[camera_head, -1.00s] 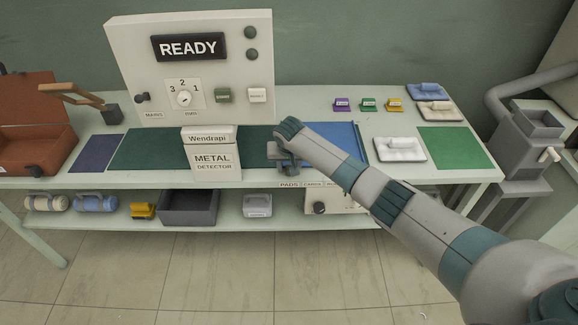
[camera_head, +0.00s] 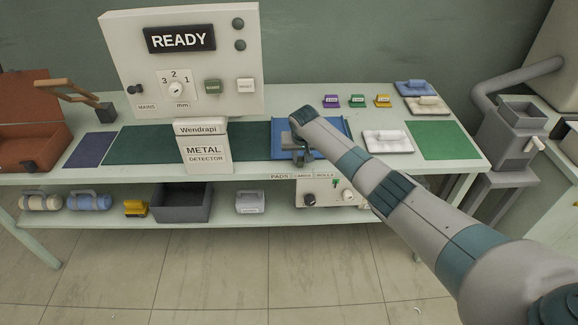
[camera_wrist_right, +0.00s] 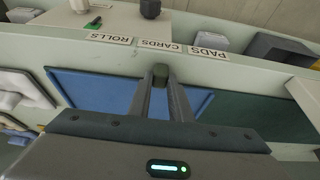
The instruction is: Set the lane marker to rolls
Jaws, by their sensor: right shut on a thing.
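The lane marker is a small dark knob (camera_wrist_right: 161,72) at the bench's front edge, in the right wrist view. My right gripper (camera_head: 301,159) is shut on it; its two fingers also show in the right wrist view (camera_wrist_right: 162,86). The knob stands by the CARDS label (camera_wrist_right: 161,45), between the PADS label (camera_wrist_right: 208,52) and the ROLLS label (camera_wrist_right: 110,38). In the head view the ROLLS label (camera_head: 326,175) is to the right of the gripper. The gripper hides the knob in the head view. My left gripper is out of view.
A blue panel (camera_head: 335,128) lies behind the gripper. The metal detector (camera_head: 204,150) stands to the left, before a cabinet reading READY (camera_head: 180,38). A white pad (camera_head: 388,142) and green mat (camera_head: 445,140) lie to the right. A control box (camera_head: 320,194) sits on the lower shelf.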

